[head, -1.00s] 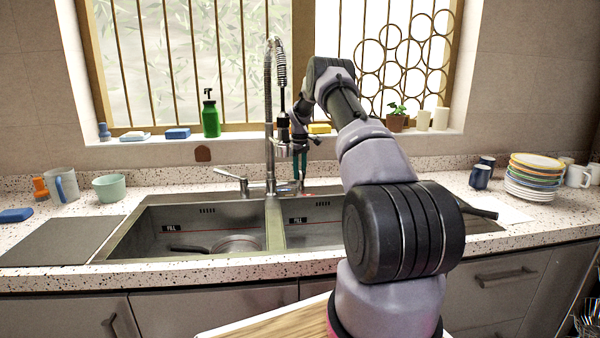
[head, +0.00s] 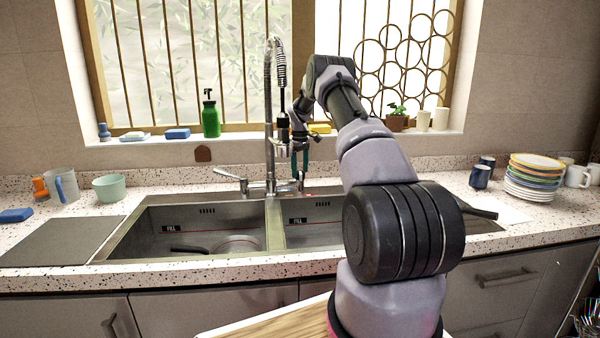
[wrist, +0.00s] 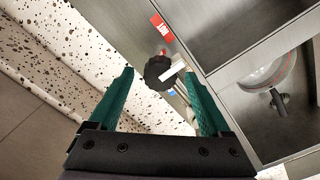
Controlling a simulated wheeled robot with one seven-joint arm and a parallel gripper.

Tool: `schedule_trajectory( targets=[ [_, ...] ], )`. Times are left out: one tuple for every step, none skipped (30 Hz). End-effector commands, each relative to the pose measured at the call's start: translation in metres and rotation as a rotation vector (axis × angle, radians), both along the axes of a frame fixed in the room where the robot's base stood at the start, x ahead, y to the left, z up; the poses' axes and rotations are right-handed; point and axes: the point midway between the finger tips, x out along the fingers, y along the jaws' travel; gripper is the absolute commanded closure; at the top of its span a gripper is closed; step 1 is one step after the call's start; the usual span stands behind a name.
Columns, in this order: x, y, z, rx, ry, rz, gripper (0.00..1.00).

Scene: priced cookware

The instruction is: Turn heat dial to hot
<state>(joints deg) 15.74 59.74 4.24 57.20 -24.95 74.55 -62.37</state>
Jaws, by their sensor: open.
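The heat dial is a black knob with a white pointer bar, seen in the wrist view (wrist: 155,72) on the speckled counter's edge by the sink. Its bar points toward the right of that picture, between a red label (wrist: 162,28) reading HOT and a small blue mark (wrist: 172,93). My gripper (wrist: 158,76) is open, its two teal fingers apart, with the dial showing between and beyond their tips. In the head view my gripper (head: 300,168) hangs above the counter behind the sink, just right of the tap. The dial is too small there to read.
The tall spring tap (head: 269,120) stands close left of my gripper, with its spray head near my wrist. The double sink (head: 275,203) lies in front. The window sill behind holds a green bottle (head: 210,118) and a yellow sponge (head: 320,129).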

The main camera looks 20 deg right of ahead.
Motion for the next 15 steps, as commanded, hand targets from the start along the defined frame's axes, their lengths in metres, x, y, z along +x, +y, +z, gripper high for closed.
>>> schedule_trajectory(
  targets=[
    [0.001, 0.0, 0.009, -0.002, -0.003, 0.0, 0.18],
    [0.001, 0.0, 0.015, -0.002, -0.005, 0.0, 0.18],
    [0.001, 0.0, 0.024, -0.002, -0.005, 0.0, 0.18],
    [0.001, 0.0, 0.03, -0.002, -0.006, 0.001, 0.18],
    [0.001, 0.0, 0.036, -0.001, -0.005, 0.001, 0.18],
    [0.001, 0.0, 0.045, -0.001, -0.005, 0.0, 0.18],
    [0.001, 0.0, 0.051, -0.001, -0.005, 0.0, 0.18],
    [0.001, 0.0, 0.057, -0.001, -0.005, 0.001, 0.18],
    [0.001, 0.0, 0.064, -0.001, -0.004, 0.001, 0.18],
    [0.001, 0.0, 0.069, -0.001, -0.004, 0.001, 0.18],
    [0.001, 0.0, 0.074, -0.002, -0.005, 0.001, 0.18],
    [0.001, 0.0, 0.08, -0.001, -0.004, 0.0, 0.18],
    [0.001, 0.0, 0.084, -0.001, -0.004, 0.001, 0.18],
    [0.001, 0.0, 0.087, -0.002, -0.003, 0.001, 0.18],
    [0.001, 0.0, 0.09, -0.001, -0.003, 0.001, 0.18]
  ],
)
